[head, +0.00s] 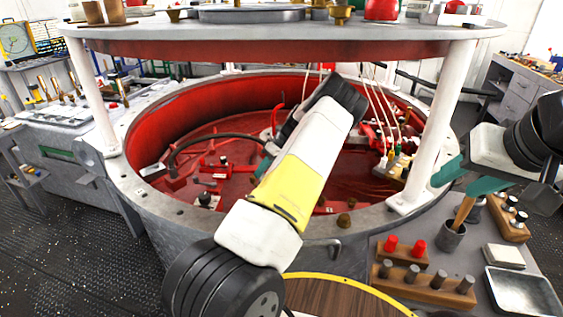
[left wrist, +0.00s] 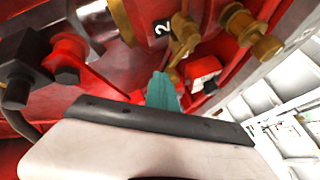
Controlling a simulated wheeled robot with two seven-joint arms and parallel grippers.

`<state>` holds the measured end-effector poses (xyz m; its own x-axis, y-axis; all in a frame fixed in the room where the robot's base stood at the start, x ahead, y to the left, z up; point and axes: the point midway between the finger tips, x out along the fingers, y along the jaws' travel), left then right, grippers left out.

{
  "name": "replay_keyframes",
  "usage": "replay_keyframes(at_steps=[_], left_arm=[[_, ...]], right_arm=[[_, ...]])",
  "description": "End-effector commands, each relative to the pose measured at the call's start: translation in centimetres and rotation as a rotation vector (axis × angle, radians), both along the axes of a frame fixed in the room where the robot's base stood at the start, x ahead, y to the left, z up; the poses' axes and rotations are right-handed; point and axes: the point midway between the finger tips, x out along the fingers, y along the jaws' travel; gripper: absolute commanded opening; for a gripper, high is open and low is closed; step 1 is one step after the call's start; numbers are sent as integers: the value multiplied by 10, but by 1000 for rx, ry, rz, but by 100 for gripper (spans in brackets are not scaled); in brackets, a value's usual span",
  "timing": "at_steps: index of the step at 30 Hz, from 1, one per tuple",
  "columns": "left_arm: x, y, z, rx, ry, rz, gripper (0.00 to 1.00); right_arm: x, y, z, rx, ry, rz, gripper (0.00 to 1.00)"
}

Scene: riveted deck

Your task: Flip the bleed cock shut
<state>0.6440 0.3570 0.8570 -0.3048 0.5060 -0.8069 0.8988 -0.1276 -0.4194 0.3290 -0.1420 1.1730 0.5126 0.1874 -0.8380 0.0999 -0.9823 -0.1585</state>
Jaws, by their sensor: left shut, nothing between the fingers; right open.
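In the left wrist view, a brass cock with a small lever (left wrist: 184,36) sits beside a black tag marked 2 (left wrist: 162,27) on red metalwork. I take it to be the bleed cock; I cannot tell its lever's position. My left gripper (left wrist: 163,92) is shut and empty, its teal fingertips just below the cock; I cannot tell whether they touch. In the head view my left arm reaches into the red-lined round well and hides the cock; a little teal (head: 263,165) shows beside the arm. My right gripper (head: 464,182) is open, outside the well at the right.
Another brass fitting (left wrist: 251,32) stands right of the cock, with a red and white block (left wrist: 205,70) below. A white post (head: 440,125) rises between the well and my right gripper. A side table holds a wooden peg rack (head: 425,285) and a grey tray (head: 523,290).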

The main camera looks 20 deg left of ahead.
Motion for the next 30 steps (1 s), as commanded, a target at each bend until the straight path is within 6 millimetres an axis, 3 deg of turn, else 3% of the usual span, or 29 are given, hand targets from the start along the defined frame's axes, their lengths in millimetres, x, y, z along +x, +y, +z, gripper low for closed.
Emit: replay_keyframes(at_steps=[18,30], left_arm=[[-27,29,0,-1,1,559,0],[-40,33,0,0,1,758,0]], right_arm=[[0,0,0,0,0,0,48],[0,0,0,0,0,0,48]])
